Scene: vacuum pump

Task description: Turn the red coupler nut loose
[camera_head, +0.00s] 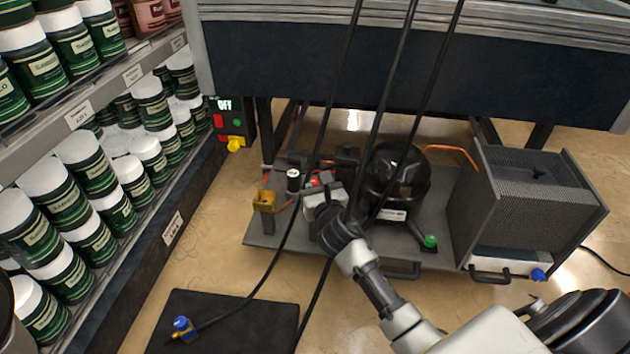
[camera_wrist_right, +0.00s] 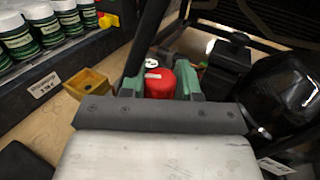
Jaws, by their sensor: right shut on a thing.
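The red coupler nut (camera_wrist_right: 159,82) sits between the two green fingertips of my right gripper (camera_wrist_right: 160,77) in the right wrist view. The fingers are shut on it from both sides. In the head view my right gripper (camera_head: 318,186) reaches down over the pump plate (camera_head: 262,226), and only a bit of the red nut (camera_head: 313,181) shows past it. The fitting under the nut is hidden by the gripper. My left gripper is not in view.
A black compressor (camera_head: 395,178) stands just right of the gripper, with a finned metal box (camera_head: 520,205) beyond. Black hoses (camera_head: 337,95) hang close by. A brass block (camera_head: 264,200) is at left. A black mat (camera_head: 225,320) holds a blue-capped fitting (camera_head: 183,328). Shelves of jars line the left.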

